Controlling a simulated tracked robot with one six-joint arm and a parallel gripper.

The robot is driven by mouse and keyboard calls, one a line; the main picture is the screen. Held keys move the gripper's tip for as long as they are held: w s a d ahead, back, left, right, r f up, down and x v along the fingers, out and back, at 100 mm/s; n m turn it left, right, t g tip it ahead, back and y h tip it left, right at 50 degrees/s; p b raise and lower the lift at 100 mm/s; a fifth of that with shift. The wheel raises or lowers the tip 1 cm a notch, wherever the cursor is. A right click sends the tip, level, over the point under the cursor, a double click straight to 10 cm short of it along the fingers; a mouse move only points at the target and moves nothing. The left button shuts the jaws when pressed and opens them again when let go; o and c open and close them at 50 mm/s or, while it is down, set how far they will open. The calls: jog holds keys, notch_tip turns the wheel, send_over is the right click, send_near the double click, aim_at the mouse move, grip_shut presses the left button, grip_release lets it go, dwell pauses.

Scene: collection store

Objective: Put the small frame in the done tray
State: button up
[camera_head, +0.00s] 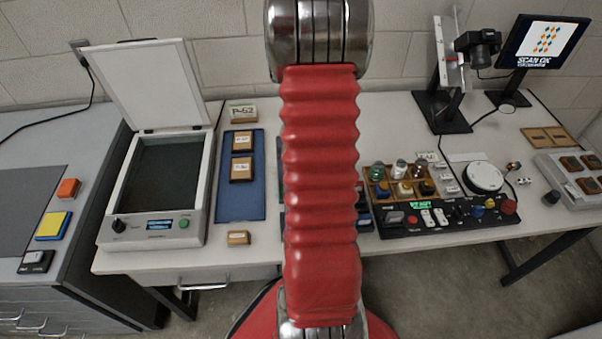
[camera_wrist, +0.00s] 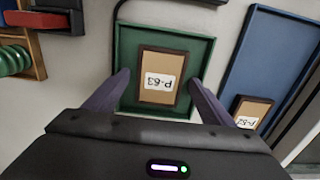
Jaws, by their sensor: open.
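In the wrist view a small brown-edged frame (camera_wrist: 162,63) with a white label, apparently P-63, lies flat inside a green tray (camera_wrist: 127,38). My gripper (camera_wrist: 159,78) is open, with one finger on each side of this frame, over the tray. I see no clear contact, and how high the fingertips are is hard to tell. In the head view my red arm hides the gripper, that frame and most of the green tray. A blue tray (camera_head: 239,205) left of my arm holds two small frames (camera_head: 242,141) (camera_head: 241,169). Neither tray shows a readable name.
An open scanner (camera_head: 150,185) with an empty glass stands left of the blue tray. A control panel (camera_head: 445,215) and a rack of bottles (camera_head: 400,185) are right of my arm. A monitor (camera_head: 545,42) reads SCAN OK. A small block (camera_head: 238,238) lies near the table's front edge.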

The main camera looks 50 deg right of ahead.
notch_tip(320, 180, up, 12)
dwell(0.6)
dwell(0.6)
jog(key=w+a+r+n+t+h, duration=0.1)
jog(key=w+a+r+n, duration=0.1)
jog(key=a+r, duration=0.6)
jog(key=w+a+r+n+t, duration=0.2)
jog(key=w+a+r+n, duration=0.15)
jog(key=a, duration=0.75)
jog(key=s+a+r+n+t, duration=0.1)
jog(key=s+a, duration=0.3)
jog(key=a, duration=0.4)
jog(key=s+a+r+n+t+y, duration=0.1)
jog(key=s+a+r+n, duration=0.2)
jog(key=a, duration=0.6)
jog(key=shift+s+r+t, duration=0.3)
jog(key=shift+s+r, duration=0.05)
jog(key=shift+s, duration=0.05)
